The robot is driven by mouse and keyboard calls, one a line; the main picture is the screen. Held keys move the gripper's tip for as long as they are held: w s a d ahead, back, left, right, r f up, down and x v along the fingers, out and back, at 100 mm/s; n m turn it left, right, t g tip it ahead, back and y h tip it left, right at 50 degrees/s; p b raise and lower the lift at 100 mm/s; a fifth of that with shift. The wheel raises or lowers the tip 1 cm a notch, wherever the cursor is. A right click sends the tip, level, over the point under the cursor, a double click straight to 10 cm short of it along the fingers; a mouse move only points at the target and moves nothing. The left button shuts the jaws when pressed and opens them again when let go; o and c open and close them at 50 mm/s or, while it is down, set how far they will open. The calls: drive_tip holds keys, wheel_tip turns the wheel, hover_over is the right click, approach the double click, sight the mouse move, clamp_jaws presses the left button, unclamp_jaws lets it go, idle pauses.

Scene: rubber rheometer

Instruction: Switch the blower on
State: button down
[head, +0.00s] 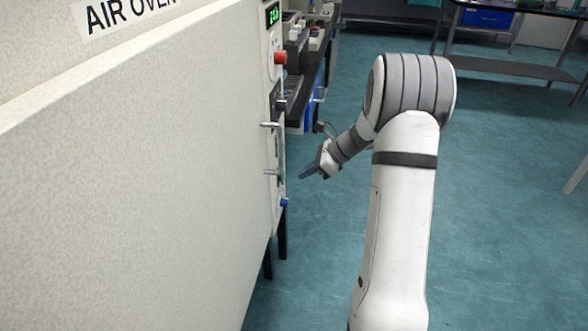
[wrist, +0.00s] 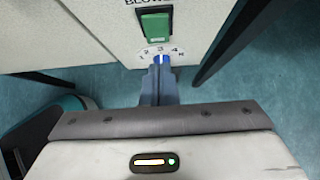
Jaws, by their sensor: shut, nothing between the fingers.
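The air oven (head: 130,200) is a large cream cabinet filling the left of the head view. In the wrist view a green rocker switch (wrist: 155,27) sits in a dark frame under a partly cut-off label that seems to read "BLOWER". Below it is a blue knob (wrist: 162,60) with a numbered scale, partly hidden by my fingers; it also shows low on the panel in the head view (head: 284,202). My gripper (head: 303,174) is shut and empty, just off the panel. Its fingertips (wrist: 160,70) overlap the knob in the wrist view; I cannot tell whether they touch.
The oven's panel carries a green display (head: 272,14), a red button (head: 280,58) and a protruding handle (head: 270,125). A dark-topped bench (head: 310,75) with equipment stands behind it. Another table (head: 510,68) is at the back right. The blue-green floor (head: 500,200) is open on the right.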

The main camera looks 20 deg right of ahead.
drive_tip(key=p+v, duration=0.1)
drive_tip(key=v, duration=0.8)
drive_tip(key=shift+w+a+r+p, duration=0.15)
drive_tip(key=shift+a+r+p, duration=0.1)
drive_tip(key=shift+r+p, duration=0.2)
